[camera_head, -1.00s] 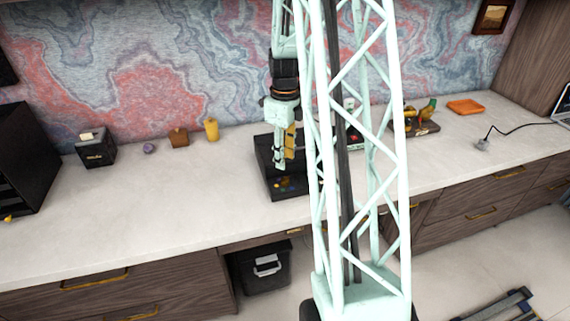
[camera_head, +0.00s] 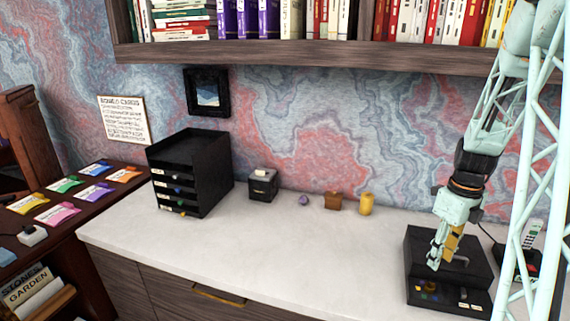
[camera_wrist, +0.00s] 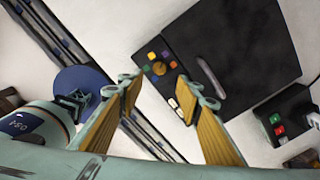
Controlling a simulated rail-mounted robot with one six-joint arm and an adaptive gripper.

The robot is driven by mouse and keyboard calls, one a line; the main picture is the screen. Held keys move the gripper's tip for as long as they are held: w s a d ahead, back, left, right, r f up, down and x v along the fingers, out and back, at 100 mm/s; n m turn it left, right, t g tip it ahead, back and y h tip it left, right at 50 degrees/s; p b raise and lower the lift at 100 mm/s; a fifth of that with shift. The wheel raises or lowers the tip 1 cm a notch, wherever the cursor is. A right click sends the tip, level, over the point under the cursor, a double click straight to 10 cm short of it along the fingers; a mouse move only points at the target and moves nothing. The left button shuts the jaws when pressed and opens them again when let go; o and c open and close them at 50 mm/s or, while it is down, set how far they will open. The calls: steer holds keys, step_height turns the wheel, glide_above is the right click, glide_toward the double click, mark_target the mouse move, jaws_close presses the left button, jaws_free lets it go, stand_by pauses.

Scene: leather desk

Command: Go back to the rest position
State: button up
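My gripper (camera_head: 441,250) hangs at the right of the head view, fingers pointing down, over or just in front of a black box-like device (camera_head: 425,247). In the wrist view my gripper (camera_wrist: 160,90) has its two yellow-padded fingers spread apart, with nothing between them. Beyond the fingertips lies the black device (camera_wrist: 245,65), with a silver handle and small coloured buttons. I cannot tell the exact height of the fingertips above it.
The white counter (camera_head: 250,245) is clear in front. A bookshelf (camera_head: 300,57) overhangs the back.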

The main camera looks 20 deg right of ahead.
steer(key=s+a+r+n+t, duration=0.1)
steer(key=s+a+r+n, duration=0.1)
steer(key=a+r+n, duration=0.8)
steer(key=s+a+r+n+t, duration=0.15)
steer(key=a+r+n, duration=0.35)
steer(key=a+r, duration=0.75)
steer(key=s+a+r+n, duration=0.3)
steer(key=s+a+n, duration=0.6)
steer(key=s+a, duration=0.1)
steer(key=s+a+r+n+t, duration=0.1)
steer(key=s+a+r+n, duration=0.3)
steer(key=s+a+n, duration=0.5)
steer(key=shift+s+a+r+n, duration=0.15)
steer(key=shift+s+a+n, duration=0.2)
steer(key=shift+s, duration=0.6)
steer(key=shift+t, duration=0.25)
steer(key=shift+a, duration=0.15)
steer(key=shift+w, duration=0.1)
